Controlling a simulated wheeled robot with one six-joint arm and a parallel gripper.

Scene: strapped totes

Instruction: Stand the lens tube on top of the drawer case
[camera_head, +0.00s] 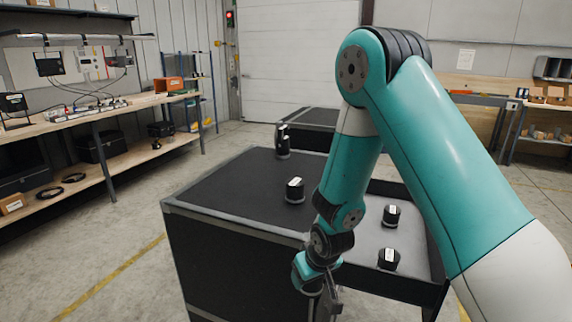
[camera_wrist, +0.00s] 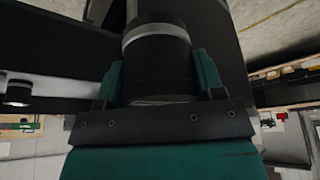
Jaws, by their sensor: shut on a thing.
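In the wrist view, my gripper (camera_wrist: 157,78) is shut on the lens tube (camera_wrist: 155,58), a black cylinder with a silver band. A teal finger lies on each side of it. In the head view, my gripper (camera_head: 322,296) hangs low at the near edge of the black drawer case (camera_head: 215,215); the tube cannot be made out there. The case has a flat dark top with grey edges. A black cylinder with a white label (camera_head: 295,190) stands on that top, and a taller black one (camera_head: 283,141) stands at its far edge.
Two short black labelled cylinders (camera_head: 391,216) (camera_head: 388,259) stand on a grey surface right of my forearm. Another dark case (camera_head: 310,117) stands behind. The left half of the drawer case top is clear. A workbench (camera_head: 110,115) lines the left wall.

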